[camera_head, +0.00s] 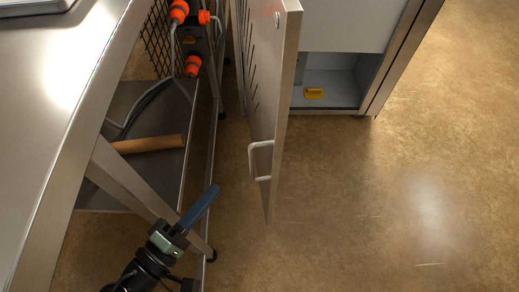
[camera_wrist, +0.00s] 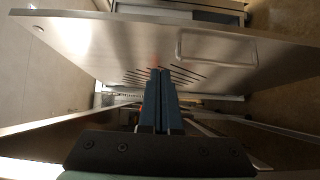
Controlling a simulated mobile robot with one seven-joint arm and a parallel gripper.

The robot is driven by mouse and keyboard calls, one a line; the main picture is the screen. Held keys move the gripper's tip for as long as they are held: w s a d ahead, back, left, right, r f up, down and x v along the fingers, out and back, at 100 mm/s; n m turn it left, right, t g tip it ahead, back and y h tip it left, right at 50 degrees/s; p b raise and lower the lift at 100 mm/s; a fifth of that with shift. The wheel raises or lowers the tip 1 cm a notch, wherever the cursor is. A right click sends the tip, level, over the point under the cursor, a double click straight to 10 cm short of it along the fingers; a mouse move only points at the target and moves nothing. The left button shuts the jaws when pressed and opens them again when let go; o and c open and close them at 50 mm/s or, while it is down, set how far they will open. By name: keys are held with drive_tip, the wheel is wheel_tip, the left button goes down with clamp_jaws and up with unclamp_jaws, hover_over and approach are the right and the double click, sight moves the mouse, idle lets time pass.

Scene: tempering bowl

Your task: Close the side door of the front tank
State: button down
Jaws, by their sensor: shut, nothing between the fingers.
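The tank's side door (camera_head: 269,95) stands swung wide open, a tall metal panel with slots and a pale bar handle (camera_head: 260,161). The tank (camera_head: 340,22) is behind it, and its lower opening (camera_head: 325,84) shows a yellow item (camera_head: 314,93) inside. My gripper (camera_head: 211,190) has long blue fingers closed together, empty, to the left of the door and below the handle in the head view. In the wrist view the door (camera_wrist: 130,40) spans the upper picture, with its handle (camera_wrist: 218,46) to the right, and my fingertips (camera_wrist: 161,72) point at its slotted part. Contact cannot be told.
A steel table (camera_head: 75,75) fills the left, with a lower shelf (camera_head: 160,165) and slanted leg close to my gripper. A wooden roller (camera_head: 150,144) lies on the shelf. Orange connectors and cables (camera_head: 193,65) hang behind. The floor (camera_head: 400,200) at right is clear.

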approach(271, 145)
drive_tip(key=w+a, duration=0.1)
drive_tip(key=w, duration=0.3)
drive_tip(key=d, duration=0.3)
drive_tip(key=shift+w+d+f+b, duration=0.2)
drive_tip(key=shift+w+b, duration=0.1)
drive_tip(key=shift+w, duration=0.1)
drive_tip(key=shift+w+d, duration=0.1)
drive_tip(key=shift+d, duration=0.35)
